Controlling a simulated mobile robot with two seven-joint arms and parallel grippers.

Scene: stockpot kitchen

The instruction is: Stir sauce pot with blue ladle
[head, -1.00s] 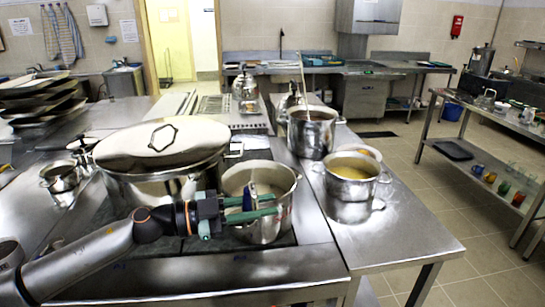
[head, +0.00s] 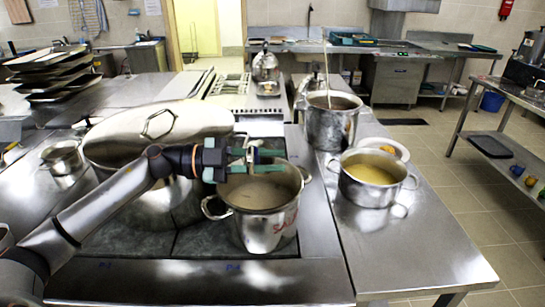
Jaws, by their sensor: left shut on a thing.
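The sauce pot (head: 263,232) is a steel pot with red lettering on its front, standing on the dark hob and holding a pale brownish liquid (head: 258,193). My left gripper (head: 270,161) is above the pot's back rim, reaching in from the left with green fingers. It is shut on the blue ladle, of which only a small dark-blue bit shows between the fingers. The ladle's bowl cannot be made out, so I cannot tell whether it is in the liquid. My right gripper is out of view.
A large lidded stockpot (head: 158,125) stands close left of the sauce pot, under my arm. A pot of yellow soup (head: 345,190) and a taller pot with an upright pale handle (head: 331,128) stand on the right counter. The counter front right (head: 420,260) is clear.

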